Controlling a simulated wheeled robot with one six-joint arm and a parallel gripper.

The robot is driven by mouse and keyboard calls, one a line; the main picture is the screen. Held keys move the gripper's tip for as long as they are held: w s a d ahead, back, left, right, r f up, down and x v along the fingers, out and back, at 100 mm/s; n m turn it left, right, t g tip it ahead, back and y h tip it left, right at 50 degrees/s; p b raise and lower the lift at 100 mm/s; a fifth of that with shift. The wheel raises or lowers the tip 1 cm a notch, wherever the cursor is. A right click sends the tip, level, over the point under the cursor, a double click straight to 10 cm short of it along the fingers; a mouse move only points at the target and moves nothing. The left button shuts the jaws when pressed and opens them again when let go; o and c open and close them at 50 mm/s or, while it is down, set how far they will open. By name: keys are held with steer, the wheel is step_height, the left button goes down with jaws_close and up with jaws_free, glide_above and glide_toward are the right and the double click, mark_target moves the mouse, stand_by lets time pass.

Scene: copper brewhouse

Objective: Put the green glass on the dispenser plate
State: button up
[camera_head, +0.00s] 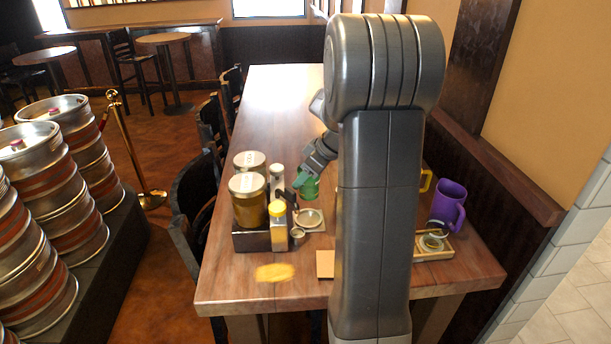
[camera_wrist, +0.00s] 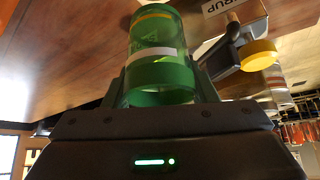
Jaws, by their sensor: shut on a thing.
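The green glass (camera_head: 311,188) is in my gripper (camera_head: 303,181) above the table, to the right of the condiment caddy. In the wrist view the glass (camera_wrist: 157,45) stands between the two fingers (camera_wrist: 162,78), which are shut on its sides. It is green and see-through, with a pale band and a yellowish band. A round plate-like dish (camera_head: 311,217) on a pale square base lies on the table just below the glass in the head view; it may be the dispenser plate, but I cannot tell for sure. The glass appears apart from it.
A dark caddy (camera_head: 252,242) with lidded jars (camera_head: 249,205) and a yellow-capped bottle (camera_head: 278,228) stands close on the left. A small metal cup (camera_head: 297,236) is near the dish. A purple mug (camera_head: 447,203) and a wooden tray (camera_head: 437,254) are at the right. My arm hides the table's middle.

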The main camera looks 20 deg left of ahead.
steer(key=shift+f+b, duration=3.7)
steer(key=shift+f, duration=0.65)
steer(key=shift+f+b, duration=0.35)
steer(key=o, duration=1.1)
steer(key=p+v, duration=0.2)
steer(key=v, duration=1.1)
steer(key=shift+s+d+r, duration=0.1)
steer(key=shift+d+r, duration=0.1)
steer(key=shift+r, duration=0.15)
steer(key=shift+f, duration=0.1)
steer(key=b+x, duration=0.2)
steer(key=x, duration=1.1)
steer(key=shift+a+f, duration=0.2)
steer(key=shift+f, duration=0.15)
steer(key=shift+r, duration=0.25)
